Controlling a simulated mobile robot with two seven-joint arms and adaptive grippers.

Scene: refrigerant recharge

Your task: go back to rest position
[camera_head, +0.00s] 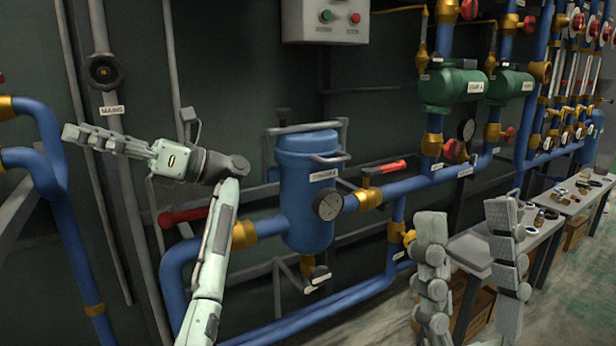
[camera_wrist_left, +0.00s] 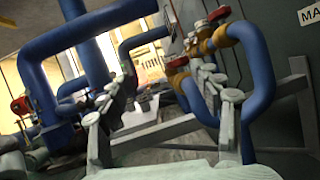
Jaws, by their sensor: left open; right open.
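My left gripper (camera_head: 72,133) is raised at the left of the head view, seen side-on and pointing left, in front of the dark wall. In the left wrist view its two fingers (camera_wrist_left: 160,55) stand apart with nothing between them. My right gripper (camera_head: 466,212) is at the lower right of the head view, its two grey fingers pointing up and well apart, empty. Neither gripper holds anything. Its fingers overlap the workbench in the picture; I cannot tell the distance.
A blue labelled tank (camera_head: 307,200) with a gauge (camera_head: 328,205) stands between my arms, with blue pipes (camera_head: 440,178) and red-handled valves (camera_head: 385,168). A control box (camera_head: 325,20) is above. A workbench (camera_head: 470,250) stands at right. In the left wrist view, blue pipes (camera_wrist_left: 250,60) run beside the fingers.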

